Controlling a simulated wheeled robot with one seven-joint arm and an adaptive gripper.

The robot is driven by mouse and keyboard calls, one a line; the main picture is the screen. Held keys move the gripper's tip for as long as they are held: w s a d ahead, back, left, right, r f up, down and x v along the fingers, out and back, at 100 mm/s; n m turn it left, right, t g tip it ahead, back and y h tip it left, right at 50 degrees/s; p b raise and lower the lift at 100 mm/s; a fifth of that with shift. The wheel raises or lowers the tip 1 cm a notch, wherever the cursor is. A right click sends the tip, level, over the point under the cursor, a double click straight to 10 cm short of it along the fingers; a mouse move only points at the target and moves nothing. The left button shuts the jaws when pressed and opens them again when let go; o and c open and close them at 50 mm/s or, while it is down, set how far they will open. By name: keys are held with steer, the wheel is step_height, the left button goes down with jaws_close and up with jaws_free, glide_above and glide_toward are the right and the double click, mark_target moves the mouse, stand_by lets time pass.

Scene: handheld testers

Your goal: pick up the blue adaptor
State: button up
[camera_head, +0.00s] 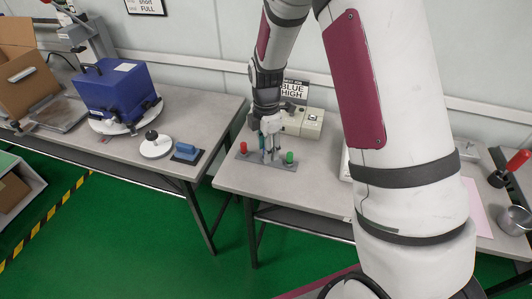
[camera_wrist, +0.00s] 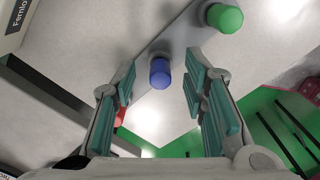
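The blue adaptor (camera_wrist: 160,73) shows in the wrist view as a short upright blue piece on a grey strip. My gripper (camera_wrist: 159,84) is open, with one teal-padded finger on each side of the adaptor in that view and a gap to each. I cannot tell how far above it the fingertips are. In the head view my gripper (camera_head: 269,157) points down over the grey strip (camera_head: 264,164), and I cannot make out the blue adaptor there.
A red piece (camera_head: 243,147) and a green piece (camera_head: 290,158) stand on the strip at either side. The green piece (camera_wrist: 225,18) shows near the wrist view's top. A beige tester box (camera_head: 308,122) stands behind. The table's front edge is close.

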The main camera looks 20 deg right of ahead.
steer(key=shift+f, duration=0.35)
steer(key=shift+c, duration=0.6)
steer(key=c, duration=0.7)
steer(key=shift+c, duration=0.2)
steer(key=shift+r, duration=0.15)
